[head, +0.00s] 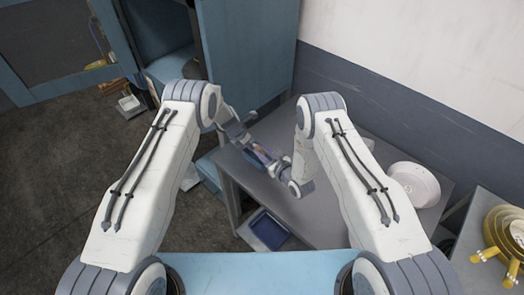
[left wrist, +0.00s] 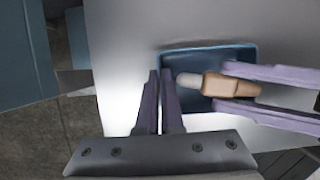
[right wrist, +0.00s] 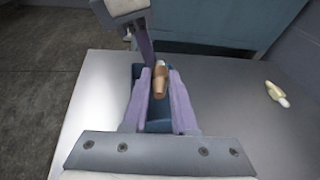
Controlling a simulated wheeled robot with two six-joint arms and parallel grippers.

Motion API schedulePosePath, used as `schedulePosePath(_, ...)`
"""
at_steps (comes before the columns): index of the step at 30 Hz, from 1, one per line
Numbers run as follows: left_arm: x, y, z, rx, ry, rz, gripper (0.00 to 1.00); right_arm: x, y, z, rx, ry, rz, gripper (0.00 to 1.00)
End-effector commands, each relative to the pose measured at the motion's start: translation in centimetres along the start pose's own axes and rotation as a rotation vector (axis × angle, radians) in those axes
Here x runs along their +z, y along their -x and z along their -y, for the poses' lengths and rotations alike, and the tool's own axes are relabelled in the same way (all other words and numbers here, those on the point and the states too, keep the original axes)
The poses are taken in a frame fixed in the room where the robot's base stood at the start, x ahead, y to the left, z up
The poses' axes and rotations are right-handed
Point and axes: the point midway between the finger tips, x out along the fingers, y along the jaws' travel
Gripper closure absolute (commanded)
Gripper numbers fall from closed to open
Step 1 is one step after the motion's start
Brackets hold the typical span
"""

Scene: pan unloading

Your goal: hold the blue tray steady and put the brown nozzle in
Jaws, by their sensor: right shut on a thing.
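The blue tray (left wrist: 207,54) lies on the grey table; it also shows in the right wrist view (right wrist: 136,72). My left gripper (left wrist: 160,76) is at the tray's left end in the left wrist view, its fingers close together with the tray's wall seemingly between them. My right gripper (right wrist: 160,74) has its fingers on either side of the brown nozzle (right wrist: 160,86). The nozzle (left wrist: 230,85), with a pale tip, is over the tray in the left wrist view. I cannot tell whether it touches the tray floor. In the head view both grippers meet at the tray.
A second, tan nozzle (right wrist: 275,92) with a white end lies on the table, right of the tray. A white round object (head: 415,184) stands at the table's right. A dark blue bin (head: 268,230) is below the table's front edge. A blue cabinet (head: 245,50) stands behind.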

Motion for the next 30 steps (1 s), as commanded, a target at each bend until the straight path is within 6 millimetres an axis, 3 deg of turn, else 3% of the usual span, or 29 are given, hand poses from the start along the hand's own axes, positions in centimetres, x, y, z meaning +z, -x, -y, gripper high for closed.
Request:
schedulePosePath(11,0.0,0.0,0.0,0.000,0.000,0.000,1.00,-0.3,-0.1,0.0,0.000,0.000,0.000,1.00)
schedulePosePath(30,0.0,0.0,0.0,0.000,0.000,0.000,1.00,-2.7,-0.7,-0.2,0.000,0.001,0.000,1.00)
